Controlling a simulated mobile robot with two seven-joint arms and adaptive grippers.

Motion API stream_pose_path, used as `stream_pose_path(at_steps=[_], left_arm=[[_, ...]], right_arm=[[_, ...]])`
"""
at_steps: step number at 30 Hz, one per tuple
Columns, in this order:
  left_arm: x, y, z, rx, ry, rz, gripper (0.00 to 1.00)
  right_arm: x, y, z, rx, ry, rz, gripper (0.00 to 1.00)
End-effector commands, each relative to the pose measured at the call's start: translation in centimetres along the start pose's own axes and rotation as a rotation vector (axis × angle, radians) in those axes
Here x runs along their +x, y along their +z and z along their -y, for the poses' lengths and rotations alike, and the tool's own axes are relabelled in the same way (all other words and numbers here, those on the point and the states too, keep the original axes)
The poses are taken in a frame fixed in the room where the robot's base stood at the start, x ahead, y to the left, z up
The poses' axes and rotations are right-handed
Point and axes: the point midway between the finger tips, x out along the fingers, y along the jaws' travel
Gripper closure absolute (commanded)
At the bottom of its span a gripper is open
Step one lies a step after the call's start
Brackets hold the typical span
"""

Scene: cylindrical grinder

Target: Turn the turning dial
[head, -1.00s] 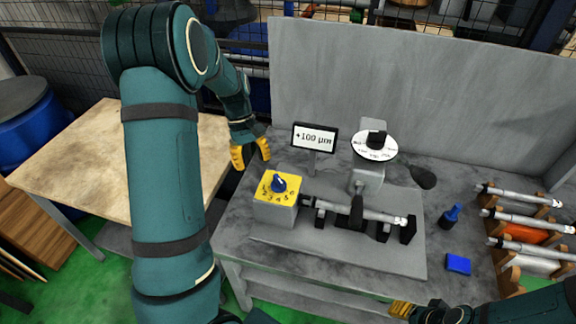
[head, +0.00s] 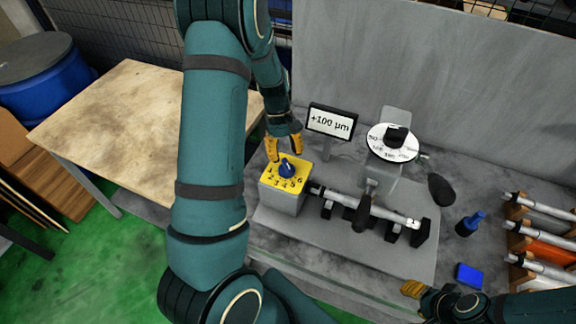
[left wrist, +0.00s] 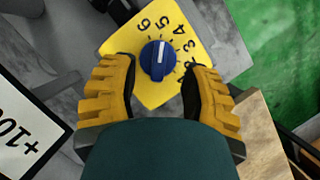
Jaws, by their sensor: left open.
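The blue dial (head: 286,168) sits on the yellow numbered top (head: 270,174) of a grey box on the bench. In the left wrist view the dial (left wrist: 158,58) has a white pointer line, with the numbers around it on the yellow plate (left wrist: 205,30). My left gripper (head: 286,154) is open, its yellow fingers just behind and above the dial. In the left wrist view its fingertips (left wrist: 158,68) lie on either side of the dial; I cannot tell if they touch it. My right gripper (head: 420,298) is at the lower right, partly cut off, its jaws unclear.
A display reading +100 µm (head: 331,122) stands right behind the box. A white round scale with a black knob (head: 393,150) and a clamped shaft (head: 345,201) are to the right. A blue bottle (head: 470,223) and blue block (head: 470,275) lie farther right. A wooden table (head: 120,140) is left.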

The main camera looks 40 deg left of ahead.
Motion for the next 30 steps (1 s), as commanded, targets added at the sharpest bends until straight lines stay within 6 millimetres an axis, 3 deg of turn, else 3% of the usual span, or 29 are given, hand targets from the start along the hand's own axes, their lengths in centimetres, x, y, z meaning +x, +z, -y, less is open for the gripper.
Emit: stream_pose_path(at_steps=[3,9,21,25,30], left_arm=[[2.1,0.0,0.1,-0.003,-0.002,0.002,0.54],[4.2,0.0,0.0,0.0,-0.001,0.0,0.54],[4.7,0.0,0.0,0.0,0.001,-0.001,0.51],[4.7,0.0,0.0,0.0,0.001,-0.001,0.97],[4.7,0.0,0.0,0.0,0.0,-0.001,1.0]], right_arm=[[0.1,0.0,-0.1,0.0,0.0,0.0,0.53],[0.2,0.0,-0.1,0.0,0.001,0.0,0.53],[0.3,0.0,-0.1,0.0,0.001,0.0,0.53],[0.3,0.0,-0.1,0.0,0.001,0.0,0.53],[0.3,0.0,-0.1,0.0,0.001,0.0,0.53]])
